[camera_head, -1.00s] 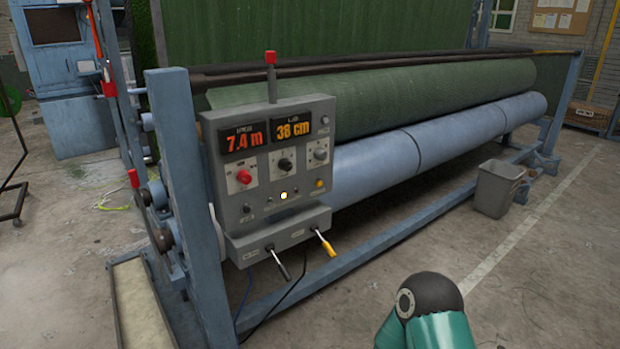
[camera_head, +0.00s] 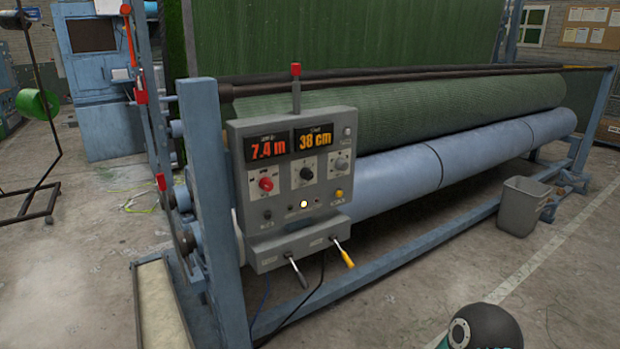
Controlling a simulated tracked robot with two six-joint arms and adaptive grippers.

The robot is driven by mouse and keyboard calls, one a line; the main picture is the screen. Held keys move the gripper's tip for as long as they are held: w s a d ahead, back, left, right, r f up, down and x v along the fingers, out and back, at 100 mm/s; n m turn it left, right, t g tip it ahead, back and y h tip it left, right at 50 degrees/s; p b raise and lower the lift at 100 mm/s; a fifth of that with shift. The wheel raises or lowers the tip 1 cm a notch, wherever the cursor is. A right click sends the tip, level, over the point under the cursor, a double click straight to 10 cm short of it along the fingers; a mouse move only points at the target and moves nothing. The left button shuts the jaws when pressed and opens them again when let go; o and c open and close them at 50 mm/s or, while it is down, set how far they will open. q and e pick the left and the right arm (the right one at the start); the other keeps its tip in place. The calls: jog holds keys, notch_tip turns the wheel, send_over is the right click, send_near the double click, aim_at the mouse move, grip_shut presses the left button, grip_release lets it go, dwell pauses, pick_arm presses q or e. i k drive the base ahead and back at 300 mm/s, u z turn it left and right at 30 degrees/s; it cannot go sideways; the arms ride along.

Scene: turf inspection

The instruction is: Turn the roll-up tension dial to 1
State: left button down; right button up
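The grey control panel (camera_head: 292,170) stands at the near left end of the turf roller frame. It has a red knob (camera_head: 266,184), a black dial (camera_head: 306,173) in the middle and a grey dial (camera_head: 341,163) at the right. The labels are too small to read, so I cannot tell which one is the tension dial or its setting. The displays read 7.4 m (camera_head: 268,149) and 38 cm (camera_head: 314,138). Neither gripper is in view; only part of my arm shows at the bottom right.
Two levers (camera_head: 343,254) project below the panel. A green turf roll (camera_head: 430,122) and blue roller (camera_head: 420,165) extend right. A grey bin (camera_head: 522,205) stands on the floor at the right. The floor (camera_head: 420,290) in front is mostly clear.

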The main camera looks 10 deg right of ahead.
aim_at(305, 173)
jog(key=i, duration=1)
